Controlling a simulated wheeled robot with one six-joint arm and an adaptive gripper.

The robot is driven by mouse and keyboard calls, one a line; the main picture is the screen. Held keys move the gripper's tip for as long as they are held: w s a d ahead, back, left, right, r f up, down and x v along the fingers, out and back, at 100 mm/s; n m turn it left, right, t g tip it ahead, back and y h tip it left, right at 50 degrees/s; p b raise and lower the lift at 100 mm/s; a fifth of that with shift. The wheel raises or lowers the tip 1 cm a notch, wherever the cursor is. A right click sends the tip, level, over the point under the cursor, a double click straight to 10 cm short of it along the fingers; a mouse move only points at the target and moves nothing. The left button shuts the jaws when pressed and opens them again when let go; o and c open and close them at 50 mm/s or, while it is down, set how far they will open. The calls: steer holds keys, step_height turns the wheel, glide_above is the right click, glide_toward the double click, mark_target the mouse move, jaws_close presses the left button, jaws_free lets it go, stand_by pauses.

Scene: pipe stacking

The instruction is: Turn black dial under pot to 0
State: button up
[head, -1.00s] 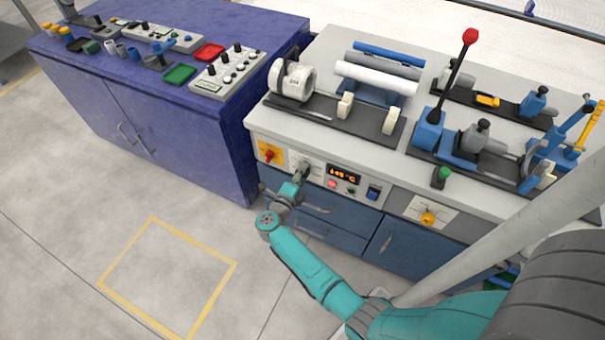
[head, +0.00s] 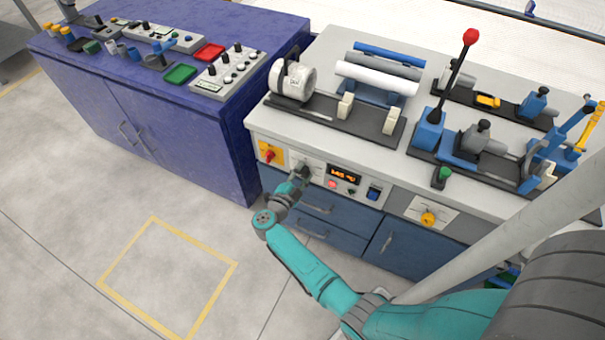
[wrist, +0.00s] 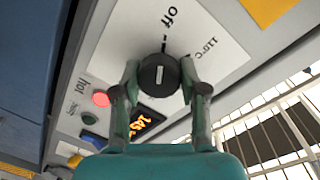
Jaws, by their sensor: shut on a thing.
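The black dial (wrist: 159,76) sits on a white plate (wrist: 213,40) in the wrist view, with a short white line on its face. The word "off" is printed beyond it, and a temperature label shows to the right. My gripper (wrist: 159,74) is shut on the dial, one finger on each side. In the head view my gripper (head: 301,173) is at the front panel of the grey-topped bench and hides most of the dial. I cannot tell which thing is the pot.
An orange lit display (head: 343,174), a red light (head: 332,184) and a blue switch (head: 373,193) are right of the dial. A red knob on a yellow plate (head: 268,153) is to its left. A white cylinder fixture (head: 294,79) stands on the bench above.

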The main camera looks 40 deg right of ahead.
stand_by(0.4)
steer(key=o, duration=1.1)
steer(key=shift+o, duration=0.2)
steer(key=shift+a, duration=0.1)
steer(key=f+v, duration=0.1)
steer(key=v, duration=1)
steer(key=shift+s+a+r, duration=0.2)
steer(key=shift+a+r, duration=0.15)
steer(key=shift+r, duration=0.15)
